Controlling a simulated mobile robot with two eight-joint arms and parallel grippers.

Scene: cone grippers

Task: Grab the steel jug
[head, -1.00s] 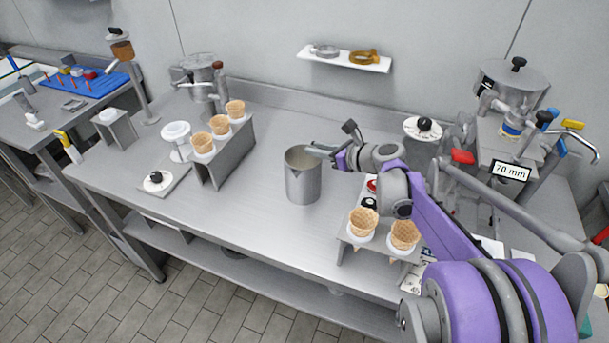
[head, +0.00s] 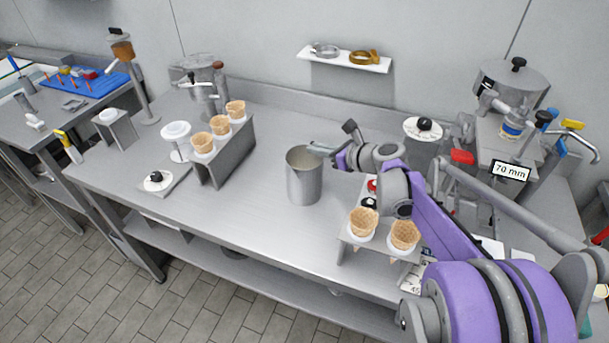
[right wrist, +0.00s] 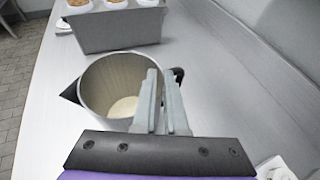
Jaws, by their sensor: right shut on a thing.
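The steel jug (head: 304,180) stands upright on the steel table in the middle of the head view. In the right wrist view the jug (right wrist: 98,88) shows from above, with its spout at the left and a pale patch at the bottom inside. My right gripper (head: 318,148) is at the jug's upper right side. In the right wrist view its two fingers (right wrist: 163,90) are close together at the jug's right rim, shut on the jug; the exact contact is partly hidden by the fingers. A dark part of the jug's handle shows just beyond the fingertips. My left gripper is not in view.
A cone stand (head: 238,160) with several cones is left of the jug. Another cone holder (head: 356,245) is at the right, under my right arm. A wall shelf (head: 345,62) is behind. The table between the jug and left stand is clear.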

